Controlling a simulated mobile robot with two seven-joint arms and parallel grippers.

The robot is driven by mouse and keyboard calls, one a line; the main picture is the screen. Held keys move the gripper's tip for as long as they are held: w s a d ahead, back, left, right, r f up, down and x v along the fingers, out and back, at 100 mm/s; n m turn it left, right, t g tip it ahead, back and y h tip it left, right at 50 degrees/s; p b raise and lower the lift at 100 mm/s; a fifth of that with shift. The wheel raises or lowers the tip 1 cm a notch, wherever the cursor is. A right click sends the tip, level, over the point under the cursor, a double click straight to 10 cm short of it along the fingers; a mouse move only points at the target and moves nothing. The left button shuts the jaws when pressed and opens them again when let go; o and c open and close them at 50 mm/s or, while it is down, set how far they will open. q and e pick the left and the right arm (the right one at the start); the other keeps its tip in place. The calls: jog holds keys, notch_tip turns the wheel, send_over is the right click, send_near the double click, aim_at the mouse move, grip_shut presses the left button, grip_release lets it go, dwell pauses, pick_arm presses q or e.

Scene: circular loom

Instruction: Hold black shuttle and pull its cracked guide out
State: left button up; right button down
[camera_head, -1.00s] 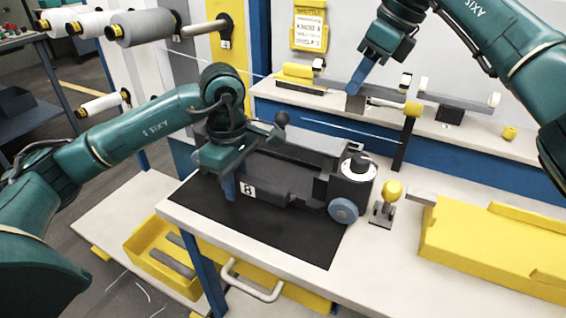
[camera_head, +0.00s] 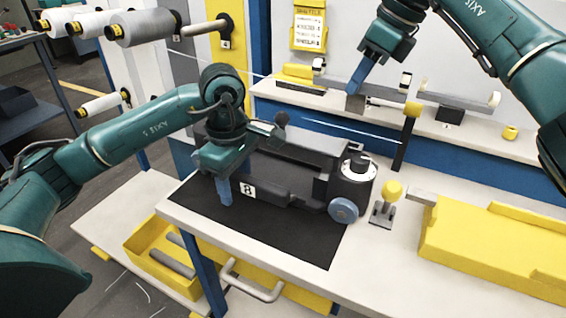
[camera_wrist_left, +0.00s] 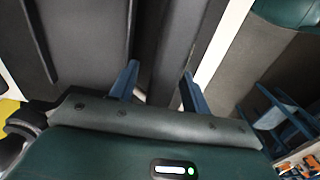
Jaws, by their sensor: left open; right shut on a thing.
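The black shuttle (camera_head: 290,180) lies on the dark mat (camera_head: 300,240) in the head view, with a white number label near its left end and a blue-grey wheel at its right end. My left gripper (camera_head: 232,188) is open at the shuttle's left end. In the left wrist view its blue fingers (camera_wrist_left: 159,84) stand apart, with a dark strip of body between them. I cannot tell whether they touch it. My right gripper (camera_head: 357,84) is shut over a small grey piece (camera_head: 355,104) at the rear ledge. I cannot make out a cracked guide.
A yellow-knobbed lever (camera_head: 388,200) stands right of the shuttle, and a yellow block (camera_head: 490,250) lies further right. The rear ledge (camera_head: 470,133) carries rails and a dark post. A yellow bin (camera_head: 160,262) sits low at the left. The front mat is clear.

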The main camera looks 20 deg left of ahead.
pick_arm(q)
notch_tip(320, 180, up, 12)
dwell(0.6)
pick_arm(e)
jog(key=shift+s, duration=0.1)
